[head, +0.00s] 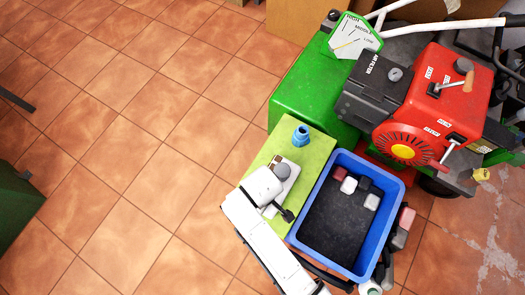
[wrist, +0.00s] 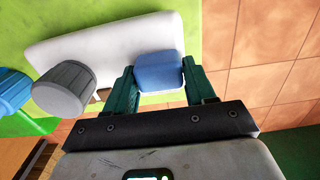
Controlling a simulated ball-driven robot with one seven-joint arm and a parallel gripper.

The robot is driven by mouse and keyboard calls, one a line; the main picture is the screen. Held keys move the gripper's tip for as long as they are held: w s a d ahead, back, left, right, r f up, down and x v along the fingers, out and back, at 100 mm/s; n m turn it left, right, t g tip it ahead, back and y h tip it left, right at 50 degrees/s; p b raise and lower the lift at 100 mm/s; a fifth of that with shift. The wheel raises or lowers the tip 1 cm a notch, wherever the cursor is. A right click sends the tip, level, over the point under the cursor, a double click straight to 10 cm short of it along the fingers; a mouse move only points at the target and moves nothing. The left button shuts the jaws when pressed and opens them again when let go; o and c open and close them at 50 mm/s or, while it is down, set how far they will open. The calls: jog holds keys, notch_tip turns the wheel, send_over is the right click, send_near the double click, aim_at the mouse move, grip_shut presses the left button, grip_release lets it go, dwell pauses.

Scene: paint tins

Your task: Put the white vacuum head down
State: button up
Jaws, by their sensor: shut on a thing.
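The white vacuum head (wrist: 110,40) is a flat white plate with a grey ribbed knob (wrist: 64,90). In the head view the white vacuum head (head: 287,182) is over the light green top (head: 318,152), partly hidden by my arm. My gripper (wrist: 160,78) is shut, its green fingers on both sides of a blue block (wrist: 158,68) at the plate's edge. The block appears to belong to the head. I cannot tell whether the plate touches the green top. In the head view my gripper (head: 276,206) is mostly hidden by its wrist.
A blue nozzle-like object (head: 301,135) stands behind the head on the green top. A blue crate (head: 397,180) with small blocks in it is close on the right. A green and red machine (head: 425,100) stands behind. The tiled floor at left is open.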

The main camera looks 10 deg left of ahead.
jog(key=o, duration=1.3)
jog(key=shift+o, duration=0.2)
jog(key=shift+r, duration=0.1)
notch_tip(320, 180, up, 12)
jog(key=p, duration=0.3)
jog(key=shift+p, duration=0.4)
jog(key=d+r+m, duration=0.2)
jog(key=d+m, duration=0.5)
jog(key=d, duration=1)
jog(key=s+d+r+m, duration=0.2)
jog(key=s+d+m, duration=0.1)
jog(key=d, duration=0.3)
jog(key=s+d+r+m+t, duration=0.1)
jog(key=s+d+r+m, duration=0.1)
jog(key=s+d+m, duration=0.2)
jog(key=d, duration=0.3)
jog(key=shift+s+d, duration=0.3)
jog(key=shift+s, duration=0.1)
